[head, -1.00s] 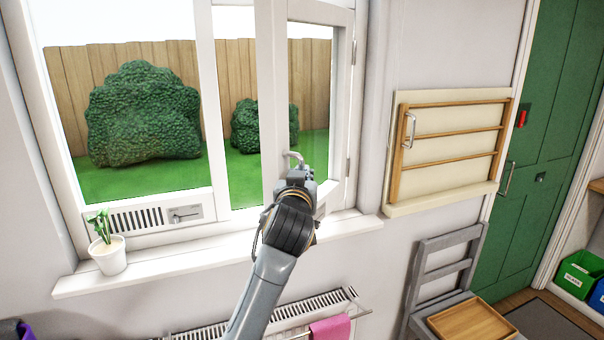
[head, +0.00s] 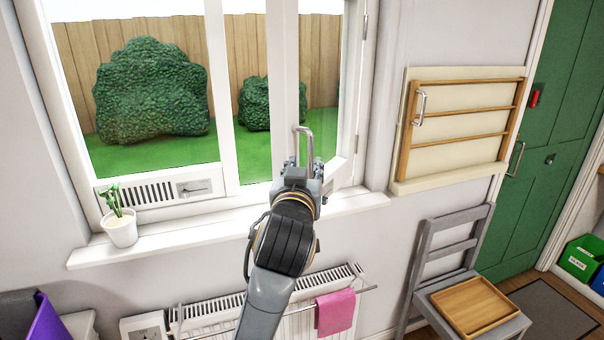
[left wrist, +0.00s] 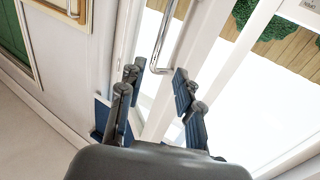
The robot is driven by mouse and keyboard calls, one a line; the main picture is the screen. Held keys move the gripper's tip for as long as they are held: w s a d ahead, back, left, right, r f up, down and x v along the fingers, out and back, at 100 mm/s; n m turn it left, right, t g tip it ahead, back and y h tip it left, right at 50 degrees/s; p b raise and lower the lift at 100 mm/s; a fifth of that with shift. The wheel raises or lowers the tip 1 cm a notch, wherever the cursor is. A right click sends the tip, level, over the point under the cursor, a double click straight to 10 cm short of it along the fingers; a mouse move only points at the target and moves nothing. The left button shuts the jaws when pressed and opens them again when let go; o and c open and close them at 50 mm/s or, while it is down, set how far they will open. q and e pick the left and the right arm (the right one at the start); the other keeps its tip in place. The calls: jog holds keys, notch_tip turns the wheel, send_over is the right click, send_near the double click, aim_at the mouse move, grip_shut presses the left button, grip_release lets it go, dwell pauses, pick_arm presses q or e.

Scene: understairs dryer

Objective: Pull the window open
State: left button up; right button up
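The window's right-hand casement (head: 283,95) is hinged on its right side and appears to stand slightly ajar, swung inward. Its metal loop handle (head: 303,140) is on the left stile. The handle also shows in the left wrist view (left wrist: 161,50), beyond the fingers. My left gripper (head: 304,167) is just below and in front of the handle in the head view. Its fingers are spread in the left wrist view (left wrist: 157,95), with nothing held between them. The handle's lower end lies near the gap between the fingertips; contact cannot be told. My right gripper is not in view.
A potted plant (head: 120,228) stands on the left of the sill (head: 210,228). Below are a radiator (head: 280,300) and a pink towel (head: 335,312). At right are a wall drying rack (head: 458,150), a grey chair (head: 450,250) with a wooden tray (head: 475,305), and a green door (head: 560,130).

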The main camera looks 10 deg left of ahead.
pick_arm(q)
jog(key=s, duration=0.2)
jog(key=shift+s, duration=0.4)
jog(key=shift+f, duration=0.1)
